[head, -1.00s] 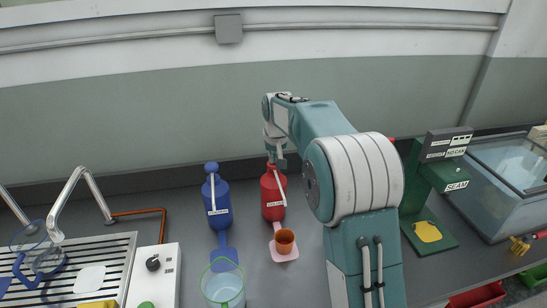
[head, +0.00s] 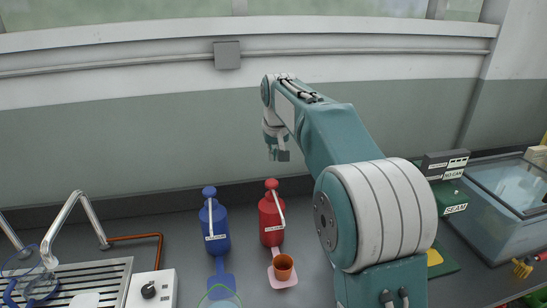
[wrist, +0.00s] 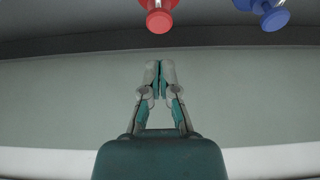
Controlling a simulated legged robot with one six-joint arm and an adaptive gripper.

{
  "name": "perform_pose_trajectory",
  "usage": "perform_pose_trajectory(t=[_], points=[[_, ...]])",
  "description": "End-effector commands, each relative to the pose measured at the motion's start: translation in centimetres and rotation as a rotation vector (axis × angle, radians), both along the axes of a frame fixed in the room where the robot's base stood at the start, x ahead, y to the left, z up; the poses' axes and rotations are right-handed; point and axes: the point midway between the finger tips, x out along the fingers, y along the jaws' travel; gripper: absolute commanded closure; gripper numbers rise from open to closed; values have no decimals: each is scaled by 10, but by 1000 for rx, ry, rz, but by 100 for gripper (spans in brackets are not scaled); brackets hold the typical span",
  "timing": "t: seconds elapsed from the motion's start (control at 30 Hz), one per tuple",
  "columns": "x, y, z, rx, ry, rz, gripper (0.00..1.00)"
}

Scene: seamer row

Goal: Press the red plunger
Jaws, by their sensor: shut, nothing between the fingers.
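The red dispenser (head: 271,222) stands upright on the counter with its red plunger (head: 271,184) on top; the plunger also shows at the top edge of the wrist view (wrist: 159,18). An orange-brown cup (head: 283,267) stands on a pink pad in front of it. My gripper (head: 278,155) is shut and empty, above the red plunger and apart from it. In the wrist view the fingertips (wrist: 159,63) meet, with a gap in the picture between them and the plunger.
A blue dispenser (head: 214,228) stands just left of the red one. A white control box (head: 151,290) and a metal drainer (head: 80,280) are farther left. The green seamer (head: 449,204) and a glass-topped tank (head: 497,190) are at the right. The wall is close behind.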

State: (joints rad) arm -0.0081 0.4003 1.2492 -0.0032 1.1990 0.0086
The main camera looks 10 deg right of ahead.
Motion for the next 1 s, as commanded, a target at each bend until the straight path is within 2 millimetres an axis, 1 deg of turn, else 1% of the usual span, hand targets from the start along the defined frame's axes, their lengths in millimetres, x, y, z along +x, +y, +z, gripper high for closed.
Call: perform_pose_trajectory(t=[0.47, 0.57, 0.7, 0.8, 1.0], points=[[0, 0, 0, 0, -1, 0, 100], [3, 0, 9, 0, -3, 0, 100], [7, 0, 30, 0, -2, 0, 100], [8, 0, 40, 1, 3, 0, 100], [8, 0, 44, 1, 5, 0, 100]])
